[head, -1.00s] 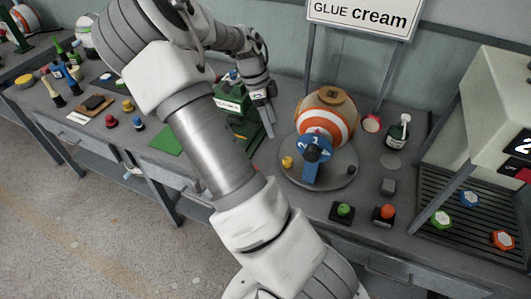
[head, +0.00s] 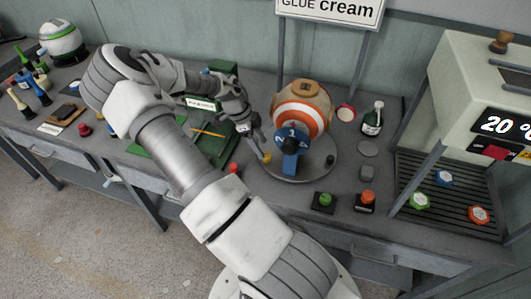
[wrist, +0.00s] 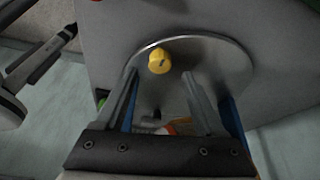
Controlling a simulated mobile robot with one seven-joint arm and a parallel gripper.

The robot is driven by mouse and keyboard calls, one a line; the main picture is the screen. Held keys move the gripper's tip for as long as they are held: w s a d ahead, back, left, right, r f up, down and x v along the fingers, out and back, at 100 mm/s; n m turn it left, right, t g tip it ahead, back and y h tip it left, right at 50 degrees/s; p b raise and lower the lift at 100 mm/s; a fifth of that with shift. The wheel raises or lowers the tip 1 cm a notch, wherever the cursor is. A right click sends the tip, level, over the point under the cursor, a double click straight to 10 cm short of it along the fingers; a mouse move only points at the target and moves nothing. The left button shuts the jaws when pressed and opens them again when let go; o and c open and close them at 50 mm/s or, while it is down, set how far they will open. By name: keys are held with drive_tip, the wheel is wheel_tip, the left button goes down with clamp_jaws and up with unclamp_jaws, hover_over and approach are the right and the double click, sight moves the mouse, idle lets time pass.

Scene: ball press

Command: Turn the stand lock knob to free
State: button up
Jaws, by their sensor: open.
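A round grey stand (head: 300,172) carries an orange and white ball (head: 301,105) with a blue clamp (head: 291,140) in front of it. A small yellow knob (head: 267,157) sits on the stand's left rim, and a dark knob (head: 330,160) is on its right side. My gripper (head: 259,150) is open and empty, pointing down right at the yellow knob. In the wrist view the yellow knob (wrist: 159,61) shows just beyond the gap between my open fingertips (wrist: 160,74). I cannot tell whether a finger touches it. The knob's markings are too small to read.
Green and orange buttons (head: 325,200) stand at the table's front. A red button (head: 233,168) is left of the stand. A green machine (head: 215,135) is behind my gripper on the left.

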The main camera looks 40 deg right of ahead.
sight(267, 154)
drive_tip(key=shift+x, duration=2.4)
clamp_jaws()
